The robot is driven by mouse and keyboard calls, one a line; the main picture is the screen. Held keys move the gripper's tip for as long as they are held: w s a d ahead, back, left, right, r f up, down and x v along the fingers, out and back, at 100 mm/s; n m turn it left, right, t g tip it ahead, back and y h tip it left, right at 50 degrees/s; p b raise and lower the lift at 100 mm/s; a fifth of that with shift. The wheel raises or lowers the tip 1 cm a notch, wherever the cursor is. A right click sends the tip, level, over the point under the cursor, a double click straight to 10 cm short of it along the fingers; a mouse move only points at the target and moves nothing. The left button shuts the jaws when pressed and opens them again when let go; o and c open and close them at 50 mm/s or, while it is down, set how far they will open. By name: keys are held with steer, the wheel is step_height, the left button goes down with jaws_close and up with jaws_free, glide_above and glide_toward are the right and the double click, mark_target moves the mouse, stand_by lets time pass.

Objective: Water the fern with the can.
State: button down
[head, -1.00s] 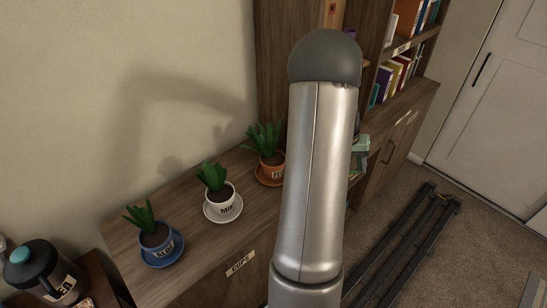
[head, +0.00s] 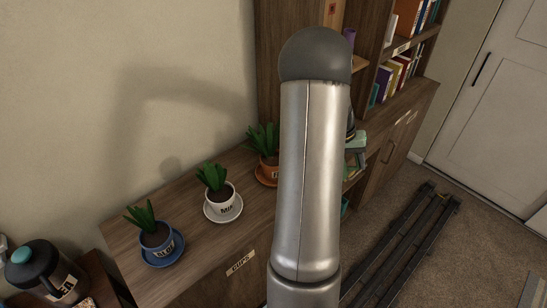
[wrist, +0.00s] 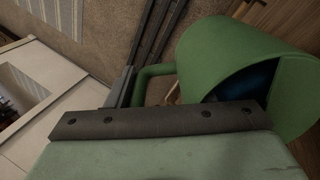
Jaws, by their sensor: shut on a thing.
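A green watering can (wrist: 225,50) fills the right of the wrist view, its top opening showing dark blue inside. Its looped handle (wrist: 150,72) reaches left to my gripper (wrist: 130,90), which is shut on it. In the head view my arm hides the can and most of the gripper; a pale green part of the hand (head: 356,158) shows past the arm's right side. An orange pot (head: 268,168) with a spiky green plant (head: 262,138) stands on an orange saucer at the cabinet top's far end. My arm partly covers this pot and its label.
A white pot (head: 222,200) and a blue pot (head: 157,238), each planted and on a saucer, stand nearer on the wooden cabinet top (head: 190,265). A dark jug (head: 48,275) is at lower left. Bookshelves (head: 405,60) rise behind; rails (head: 400,245) lie on the floor.

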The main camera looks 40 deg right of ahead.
mark_target(353, 169)
steer(key=shift+w+a+r+g+h+p, duration=0.2)
steer(key=shift+w+r+g+p, duration=0.1)
steer(key=shift+r, duration=0.35)
steer(key=shift+w+a+r+g+h+p, duration=0.1)
steer(key=shift+w+a+r+g+p, duration=0.15)
steer(key=shift+r, duration=0.35)
stand_by(1.2)
steer(key=s+f+b, duration=0.1)
steer(key=f, duration=0.1)
steer(key=d+f+t+y, duration=0.1)
steer(key=s+d+f+t+b, duration=0.1)
steer(key=f, duration=0.1)
steer(key=shift+s+f+t+y+b, duration=0.25)
steer(key=shift+s+f+y+b, duration=0.05)
steer(key=shift+f+b, duration=0.05)
steer(key=shift+w+a, duration=0.15)
steer(key=shift+w, duration=0.1)
steer(key=f, duration=0.1)
steer(key=f+t+y+b, duration=0.1)
steer(key=s+f+t, duration=0.1)
steer(key=shift+s+d+y, duration=0.1)
steer(key=shift+d+y, duration=0.2)
steer(key=shift+d, duration=0.1)
steer(key=shift+r, duration=0.1)
